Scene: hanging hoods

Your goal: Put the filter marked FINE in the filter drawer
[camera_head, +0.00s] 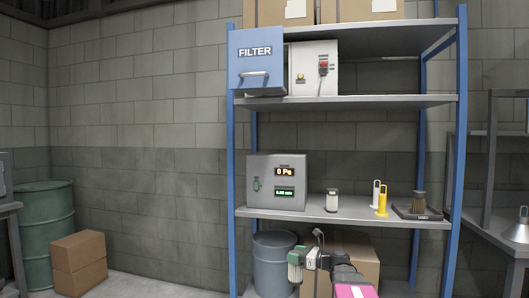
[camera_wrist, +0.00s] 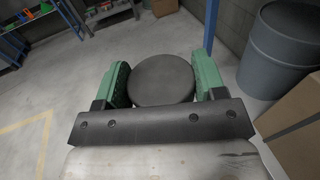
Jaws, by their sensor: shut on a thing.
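My gripper (camera_head: 304,260) is low in front of the shelf in the head view. In the wrist view my gripper (camera_wrist: 163,88) has its green fingers on both sides of a dark round-ended thing (camera_wrist: 161,78) and is shut on it. No marking shows on that thing, so I cannot tell whether it is the FINE filter. The blue panel marked FILTER (camera_head: 257,55), with a handle, is at the upper left of the shelf. I cannot tell how far the drawer is open. On the middle shelf stand a small white-and-dark cylinder (camera_head: 332,201), a white cylinder (camera_head: 376,190) and a yellow cylinder (camera_head: 382,203).
A grey box with displays (camera_head: 276,182) stands on the middle shelf (camera_head: 350,211). A dark tray with a brown thing (camera_head: 418,204) is at its right. A grey bin (camera_head: 272,262) and a carton (camera_head: 362,257) stand below. Floor at left is partly clear.

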